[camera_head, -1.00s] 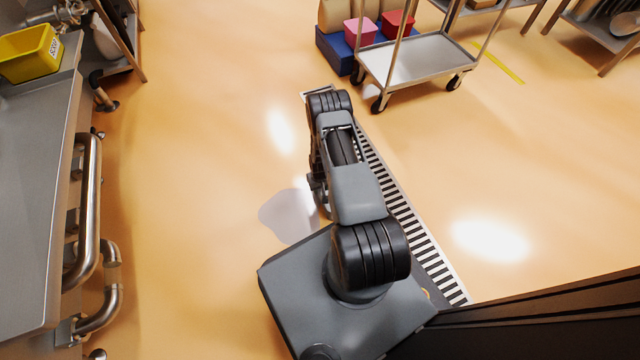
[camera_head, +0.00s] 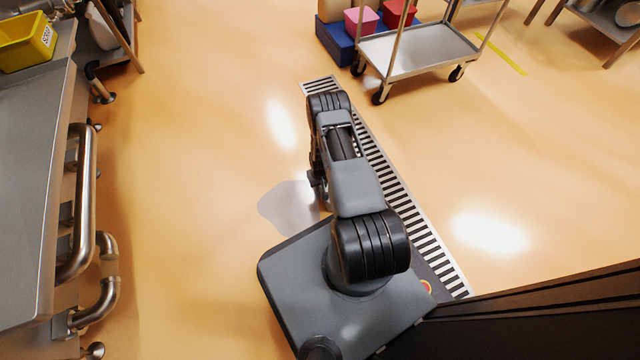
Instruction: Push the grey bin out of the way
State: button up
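I see no grey bin in the head view. My arm stretches forward over the floor. My gripper (camera_head: 318,188) hangs low on the left side of the arm, near the floor. It is small and mostly hidden behind the arm links, so I cannot tell whether its fingers are open or shut. Nothing shows clearly in it.
A steel counter (camera_head: 30,190) with pipe handles runs along the left, with a yellow bin (camera_head: 25,45) on it. A steel trolley (camera_head: 415,54) stands ahead beside a blue crate (camera_head: 337,45), a pink bin (camera_head: 362,20) and a red bin (camera_head: 398,14). A floor drain (camera_head: 425,235) lies right of my arm. Open floor surrounds it.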

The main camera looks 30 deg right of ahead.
grip_shut()
jog(key=shift+w, duration=0.15)
dwell(0.4)
